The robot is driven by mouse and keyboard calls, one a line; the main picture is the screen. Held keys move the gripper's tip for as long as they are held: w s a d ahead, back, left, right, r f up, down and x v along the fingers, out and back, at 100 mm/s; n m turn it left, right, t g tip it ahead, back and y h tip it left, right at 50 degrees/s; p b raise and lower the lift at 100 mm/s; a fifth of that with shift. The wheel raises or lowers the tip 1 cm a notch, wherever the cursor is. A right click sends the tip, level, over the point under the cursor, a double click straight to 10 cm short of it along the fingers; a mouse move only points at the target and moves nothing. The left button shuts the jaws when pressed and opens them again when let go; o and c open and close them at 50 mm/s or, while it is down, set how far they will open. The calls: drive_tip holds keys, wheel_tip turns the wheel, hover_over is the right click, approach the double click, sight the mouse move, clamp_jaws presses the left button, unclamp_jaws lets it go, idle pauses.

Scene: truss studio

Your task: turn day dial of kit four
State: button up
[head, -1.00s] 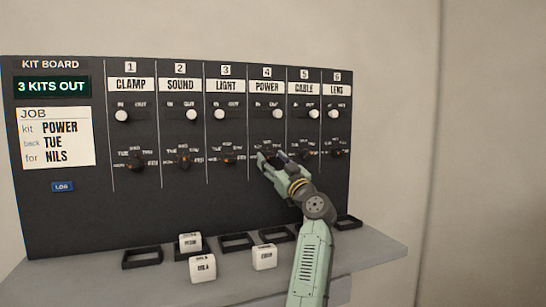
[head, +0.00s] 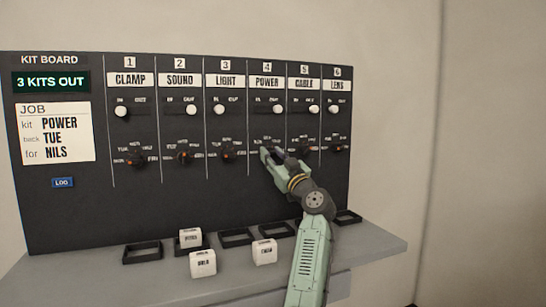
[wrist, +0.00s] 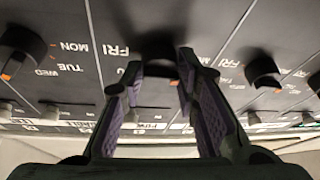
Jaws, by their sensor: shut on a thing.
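The dark kit board (head: 90,215) stands upright, with numbered columns. Column four, POWER (head: 267,83), has its white slide knob (head: 277,109) at the OUT side. My gripper (head: 272,154) is at the day dial of that column and covers most of it in the head view. In the wrist view, my gripper (wrist: 160,90) has its two fingers on either side of the dark round dial (wrist: 157,45), shut on it. The dial's pointer is hidden, so I cannot tell its day. The job card (head: 54,133) reads POWER, TUE, NILS.
Neighbouring day dials, LIGHT (head: 228,155) and CABLE (head: 305,150), sit close on both sides. A grey shelf (head: 350,250) below holds black frames and white name blocks (head: 203,263); one block sits at a frame. The display (head: 51,83) reads 3 KITS OUT.

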drive_tip(key=shift+f+m, duration=0.1)
drive_tip(key=shift+m, duration=0.4)
drive_tip(key=shift+a+m+t+h, duration=0.15)
drive_tip(key=shift+m+t+h, duration=0.25)
drive_tip(key=shift+m+h, duration=0.4)
drive_tip(key=m+h+p, duration=0.2)
drive_tip(key=m, duration=0.2)
drive_tip(key=m+t+h+p, duration=0.1)
drive_tip(key=m+h+p, duration=0.1)
drive_tip(key=m, duration=0.3)
drive_tip(key=shift+s+a+r, duration=0.1)
drive_tip(key=shift+r, duration=0.1)
drive_tip(key=shift+f+m+h+p, duration=0.1)
drive_tip(key=shift+m+h+p, duration=0.35)
drive_tip(key=shift+m+h, duration=0.2)
clamp_jaws()
drive_tip(key=shift+m, duration=0.25)
drive_tip(key=o, duration=1.1)
unclamp_jaws()
drive_tip(key=shift+o, duration=0.2)
